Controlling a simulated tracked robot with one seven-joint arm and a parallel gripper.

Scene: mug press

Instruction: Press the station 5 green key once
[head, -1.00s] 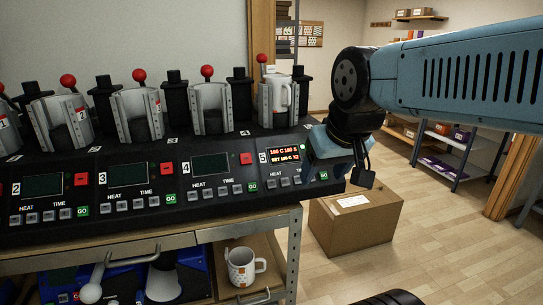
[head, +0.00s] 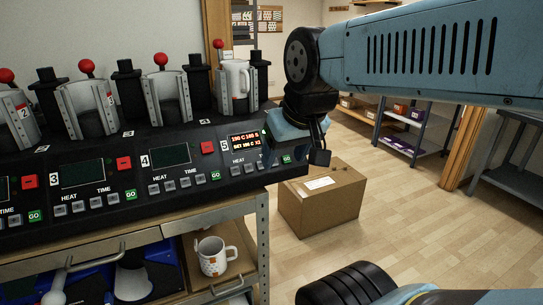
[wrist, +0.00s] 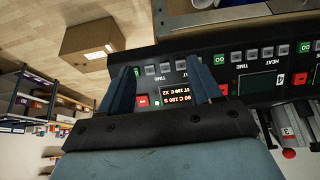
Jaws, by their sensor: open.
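The station 5 panel (head: 238,157) is at the right end of the black press bench, with a lit orange-text display (head: 245,142). The display also shows in the wrist view (wrist: 178,94). The station 5 green key (head: 286,159) is a small green patch beside my gripper in the head view. In the wrist view I cannot make it out clearly; the left finger is around that place. My gripper (head: 300,150) is over the panel's right end, with its fingers apart and nothing between them. In the wrist view (wrist: 157,68) the fingers straddle the station 5 grey keys (wrist: 165,68). Contact cannot be told.
Station 4's green key (head: 215,176) is to the left. A white mug (head: 234,80) stands in the station 5 press, and another mug (head: 213,256) is in the tray below. A cardboard box (head: 322,200) is on the floor to the right. Open floor lies beyond it.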

